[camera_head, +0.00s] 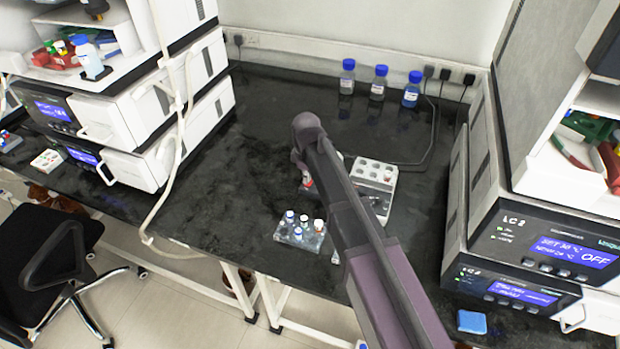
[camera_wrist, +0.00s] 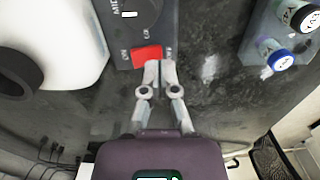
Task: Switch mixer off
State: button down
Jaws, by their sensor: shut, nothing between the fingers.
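The mixer (camera_wrist: 147,28) is a dark grey body at the top of the wrist view, with a round black knob, small white lettering and a red rocker switch (camera_wrist: 147,54). My gripper (camera_wrist: 160,66) is shut and empty. Its fingertips are at the lower right edge of the red switch and overlap it in the picture; I cannot tell whether they touch it or which way the switch is tipped. In the head view my arm hides most of the mixer.
A clear rack (camera_head: 300,236) of capped vials stands left of my arm. A white holed block (camera_head: 374,171) stands close on its right. Blue-capped bottles (camera_head: 347,78) line the back wall. White instruments (camera_head: 540,215) flank the bench; its left middle is clear.

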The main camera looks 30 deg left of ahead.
jog(key=shift+r+p, duration=1.75)
jog(key=shift+r, duration=0.15)
jog(key=shift+s, duration=0.1)
